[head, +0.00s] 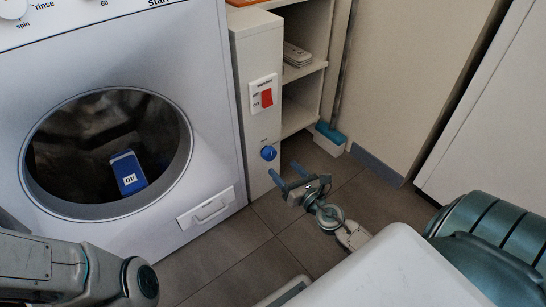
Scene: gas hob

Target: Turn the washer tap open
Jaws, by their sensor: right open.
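The washer tap is a round blue knob (268,153) low on the front of a narrow white panel (257,124), right of the washer (207,85). My right gripper (283,168) is just below and right of the knob. Its two blue fingers are spread and empty, and point up and left toward the panel. I see a gap between the fingers and the knob, but cannot tell the exact depth. My left arm (75,272) shows at the lower left; its gripper is out of view.
The washer's round door opening (186,150) holds a blue box (128,172) marked 40. A red switch (267,98) sits above the knob. Shelves (304,72) and a blue-headed brush (330,134) stand to the right. Tiled floor (228,245) is clear below.

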